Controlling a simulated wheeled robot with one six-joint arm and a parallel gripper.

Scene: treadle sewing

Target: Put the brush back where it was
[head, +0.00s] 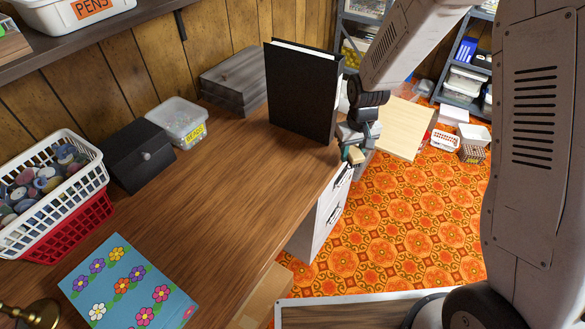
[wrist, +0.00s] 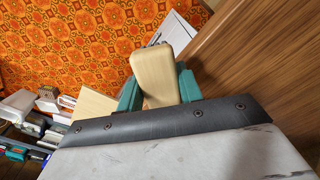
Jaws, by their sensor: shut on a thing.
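My gripper (wrist: 157,88) is shut on a pale wooden piece, the brush (wrist: 153,72), with a teal finger on each side of it. In the head view my gripper (head: 350,154) is at the right edge of the wooden desk (head: 215,180), just right of an upright black binder (head: 303,92). The brush's light end (head: 357,156) shows there, above the white drawer unit (head: 325,207) or the floor beside it.
On the desk are a white basket (head: 45,195) of spools, a black box (head: 138,155), a clear bead box (head: 178,122), grey stacked boxes (head: 232,80) and a flowered blue book (head: 125,290). The desk's middle is clear. Baskets (head: 445,140) stand on the orange patterned floor (head: 410,215).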

